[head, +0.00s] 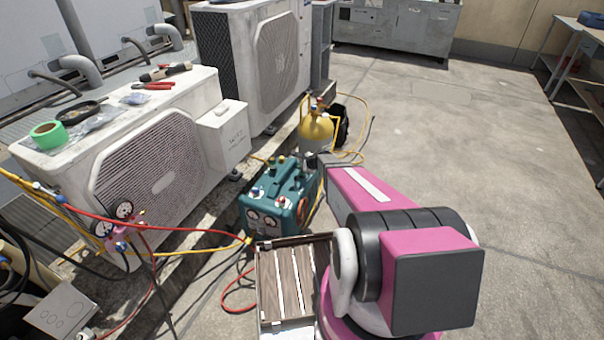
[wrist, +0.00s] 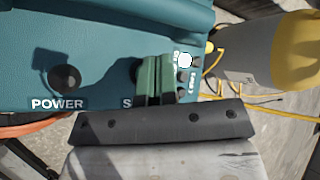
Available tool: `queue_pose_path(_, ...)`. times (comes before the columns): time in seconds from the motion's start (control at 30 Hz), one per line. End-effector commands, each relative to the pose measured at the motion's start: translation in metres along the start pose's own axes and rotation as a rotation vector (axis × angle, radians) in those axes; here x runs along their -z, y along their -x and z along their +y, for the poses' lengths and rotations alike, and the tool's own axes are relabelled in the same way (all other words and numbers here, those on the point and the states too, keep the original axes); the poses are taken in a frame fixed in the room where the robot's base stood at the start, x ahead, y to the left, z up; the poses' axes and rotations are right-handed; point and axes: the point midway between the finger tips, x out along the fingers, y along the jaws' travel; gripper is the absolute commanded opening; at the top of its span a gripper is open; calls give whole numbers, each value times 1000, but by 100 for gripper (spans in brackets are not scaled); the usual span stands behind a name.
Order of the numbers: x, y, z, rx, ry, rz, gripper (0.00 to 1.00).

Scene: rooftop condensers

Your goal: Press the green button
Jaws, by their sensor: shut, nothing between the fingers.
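The teal machine (head: 280,205) stands on the roof floor beside the condensers; its panel (wrist: 100,35) fills the upper left of the wrist view. A dark round button or knob (wrist: 65,78) sits above the word POWER. A second label starting with S is partly covered by my gripper (wrist: 154,62), and a dark round edge shows just left of the fingers. My fingers are shut and empty, close over the panel; I cannot tell if they touch it. No clearly green button shows; one may be hidden behind the greenish fingers. In the head view my pink arm reaches to the machine's right side.
A yellow and grey tank (wrist: 268,48) stands right of the machine, with yellow hoses around it. A slatted wooden crate (head: 285,285) is in front of the machine. Red and yellow hoses cross the floor at left. Open floor (head: 490,150) lies to the right.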

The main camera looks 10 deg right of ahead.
Motion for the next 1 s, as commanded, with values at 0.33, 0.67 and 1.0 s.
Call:
queue_pose_path(0.33, 3, -4, 3, 0, 0, 0, 0)
queue_pose_path(0.67, 3, -5, 3, 0, 0, 0, 0)
queue_pose_path(1.0, 5, -7, 5, 0, 1, 0, 0)
